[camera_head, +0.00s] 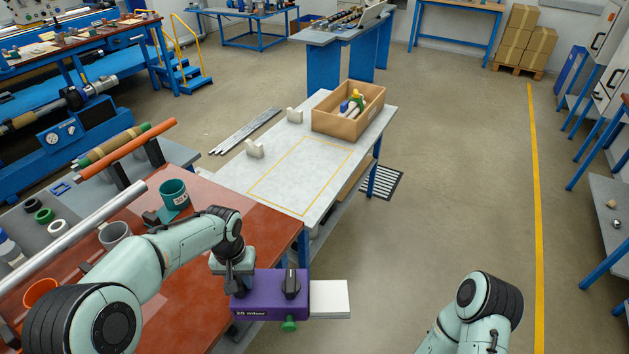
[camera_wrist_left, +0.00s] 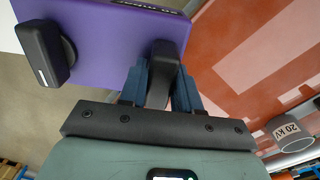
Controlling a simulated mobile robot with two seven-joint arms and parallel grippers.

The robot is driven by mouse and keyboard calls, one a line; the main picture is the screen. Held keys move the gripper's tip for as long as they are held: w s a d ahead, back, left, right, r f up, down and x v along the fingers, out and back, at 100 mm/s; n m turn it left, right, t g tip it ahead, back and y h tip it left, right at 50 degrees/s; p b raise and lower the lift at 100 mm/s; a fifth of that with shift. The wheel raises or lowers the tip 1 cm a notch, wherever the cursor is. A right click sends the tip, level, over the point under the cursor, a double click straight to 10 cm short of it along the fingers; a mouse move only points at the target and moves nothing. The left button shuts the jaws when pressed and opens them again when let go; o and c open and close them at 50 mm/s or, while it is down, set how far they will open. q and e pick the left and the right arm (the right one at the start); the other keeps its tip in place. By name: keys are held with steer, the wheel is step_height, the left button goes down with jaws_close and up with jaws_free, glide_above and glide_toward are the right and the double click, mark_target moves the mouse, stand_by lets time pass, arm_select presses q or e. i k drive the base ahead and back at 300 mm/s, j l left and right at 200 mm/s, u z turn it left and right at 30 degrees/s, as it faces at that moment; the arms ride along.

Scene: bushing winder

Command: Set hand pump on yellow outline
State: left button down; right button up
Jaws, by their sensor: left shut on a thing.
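The hand pump is a purple box (camera_head: 262,300) with black fittings on top, a green knob (camera_head: 289,325) and a white block (camera_head: 330,300) at its right side. My left gripper (camera_head: 235,275) is shut on the pump's black handle; the wrist view shows the blue fingers (camera_wrist_left: 160,88) on either side of it, against the purple box (camera_wrist_left: 110,40). The pump is at the right edge of the red-brown bench, partly past it. The yellow outline (camera_head: 320,144) is on the pale table farther ahead, and its inside is empty. My right gripper is out of view.
A wooden box (camera_head: 345,125) with bottles stands at the pale table's (camera_head: 222,182) far end. The red-brown bench (camera_head: 262,228) holds a green cup (camera_head: 174,194) and a grey cup (camera_head: 114,235). Floor at right is clear.

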mark_target(304, 170)
steer(key=i+l+u, duration=0.15)
steer(key=i+l, duration=0.45)
steer(key=i, duration=0.3)
steer(key=i+l+u, duration=0.15)
steer(key=i+l, duration=0.55)
steer(key=i, duration=0.15)
